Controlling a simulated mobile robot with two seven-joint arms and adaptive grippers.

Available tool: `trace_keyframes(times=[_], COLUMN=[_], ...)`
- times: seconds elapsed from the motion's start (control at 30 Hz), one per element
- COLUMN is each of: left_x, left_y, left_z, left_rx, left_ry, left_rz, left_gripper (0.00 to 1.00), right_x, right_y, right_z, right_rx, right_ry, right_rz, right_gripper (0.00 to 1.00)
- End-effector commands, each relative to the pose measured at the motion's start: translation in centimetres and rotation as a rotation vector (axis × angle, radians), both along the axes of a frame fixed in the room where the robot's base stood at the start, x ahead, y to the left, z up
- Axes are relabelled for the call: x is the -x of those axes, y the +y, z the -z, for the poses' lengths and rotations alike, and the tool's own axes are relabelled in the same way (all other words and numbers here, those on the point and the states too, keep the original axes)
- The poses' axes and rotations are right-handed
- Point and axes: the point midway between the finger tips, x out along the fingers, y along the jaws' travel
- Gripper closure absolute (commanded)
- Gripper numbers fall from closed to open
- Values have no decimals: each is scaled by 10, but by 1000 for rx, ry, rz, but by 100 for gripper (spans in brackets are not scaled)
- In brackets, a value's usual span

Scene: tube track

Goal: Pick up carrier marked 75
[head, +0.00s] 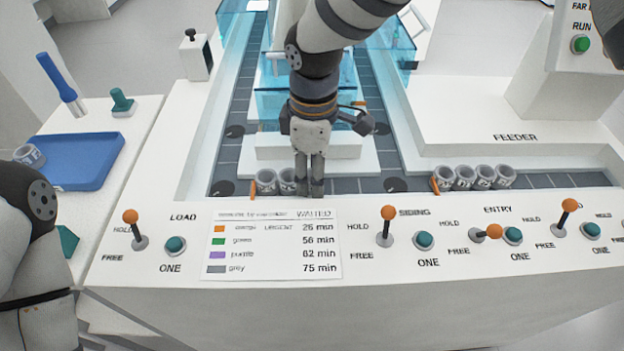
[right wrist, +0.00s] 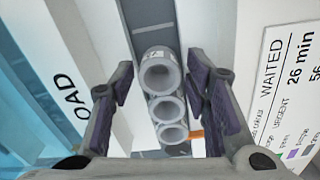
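Three grey ring-shaped carriers stand in a row on the front track; the right wrist view shows a front one (right wrist: 159,74), a middle one (right wrist: 168,110) and a rear one (right wrist: 173,134). In the head view two of them (head: 266,182) (head: 287,182) show left of my right gripper (head: 310,190), which hides the third. In the right wrist view my right gripper (right wrist: 163,88) is open, its fingers on either side of the row, holding nothing. I cannot read a 75 on any carrier. My left arm shows at the left edge, its gripper out of view.
Several more carriers (head: 475,177) stand by the feeder. One carrier (head: 30,156) is at the blue tray (head: 95,165). The wait-time card (head: 270,244) lists grey at 75 min. Orange-knobbed levers (head: 386,225) stand along the front panel. Clear blue guards (head: 285,105) rise behind.

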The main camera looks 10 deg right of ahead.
Motion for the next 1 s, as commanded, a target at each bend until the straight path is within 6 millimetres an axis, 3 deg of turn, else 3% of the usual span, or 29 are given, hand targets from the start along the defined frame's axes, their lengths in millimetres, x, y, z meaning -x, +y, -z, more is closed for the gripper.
trace_keyframes(times=[0.1,0.43,0.7,1.0], left_x=[0,-1,-8,-20], left_y=[0,0,0,0], left_z=[0,-1,-9,-21], left_rx=[0,0,0,0], left_ry=[0,-2,-27,-68], left_rz=[0,0,0,-1], left_gripper=[60,60,60,60], right_x=[0,0,-1,0], right_y=[0,0,0,0], right_z=[0,-5,-71,-123], right_rx=[0,-1,-1,-1], right_ry=[0,-1,-7,-7], right_rz=[0,1,0,0], right_gripper=[84,84,84,84])
